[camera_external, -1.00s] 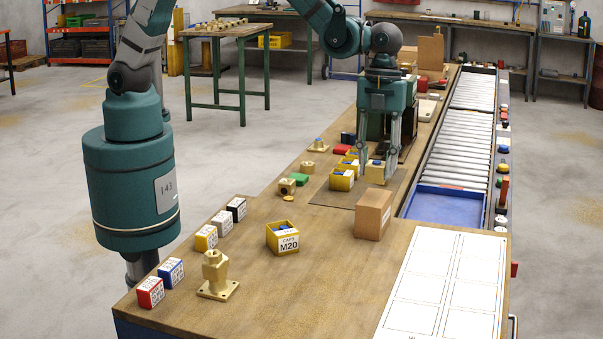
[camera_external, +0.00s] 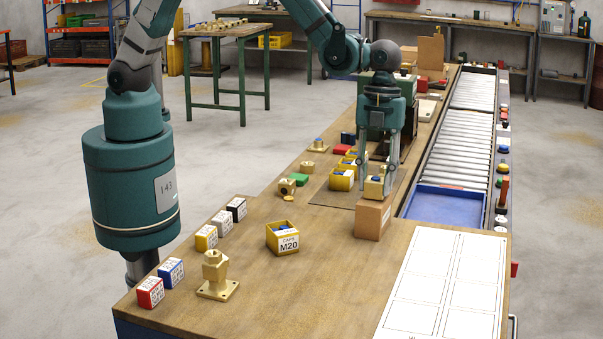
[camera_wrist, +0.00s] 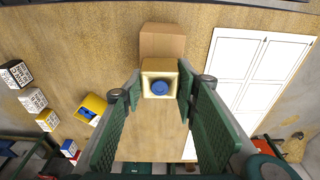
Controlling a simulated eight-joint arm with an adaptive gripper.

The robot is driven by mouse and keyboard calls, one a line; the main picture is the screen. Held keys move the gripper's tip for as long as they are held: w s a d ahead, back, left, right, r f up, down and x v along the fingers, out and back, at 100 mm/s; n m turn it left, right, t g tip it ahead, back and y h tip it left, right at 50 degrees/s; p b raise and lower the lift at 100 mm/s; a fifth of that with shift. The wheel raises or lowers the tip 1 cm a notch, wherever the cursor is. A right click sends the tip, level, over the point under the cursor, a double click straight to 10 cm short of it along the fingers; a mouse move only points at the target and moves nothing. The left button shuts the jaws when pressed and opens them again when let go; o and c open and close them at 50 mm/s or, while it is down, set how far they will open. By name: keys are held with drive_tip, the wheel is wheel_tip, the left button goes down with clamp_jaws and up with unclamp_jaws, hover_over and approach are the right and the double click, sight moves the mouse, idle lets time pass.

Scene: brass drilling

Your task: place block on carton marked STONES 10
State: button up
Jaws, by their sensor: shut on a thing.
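The block (camera_external: 375,188) is a brass cube with a blue round cap on top, which shows in the wrist view (camera_wrist: 160,87). My gripper (camera_external: 377,192) is shut on it, with one finger on each side, also in the wrist view (camera_wrist: 158,92). The brown cardboard carton (camera_external: 372,216) stands on the bench just in front of the block in the outside view; its small label is too small to read. In the wrist view the carton (camera_wrist: 162,40) lies just above the block. I cannot tell whether they touch.
A yellow M20 caps box (camera_external: 283,238) stands left of the carton. Several small labelled boxes (camera_external: 206,238) and a brass fitting (camera_external: 216,275) are farther left. A white marked sheet (camera_external: 440,280) lies at right. A blue tray (camera_external: 445,203) ends the roller conveyor.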

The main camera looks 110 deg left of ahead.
drive_tip(key=shift+f, duration=0.2)
drive_tip(key=o, duration=1.3)
drive_tip(key=shift+c, duration=0.2)
drive_tip(key=shift+r, duration=0.3)
wheel_tip(320, 180, up, 12)
drive_tip(key=a, duration=0.1)
drive_tip(key=shift+a+f, duration=0.15)
drive_tip(key=shift+a, duration=0.25)
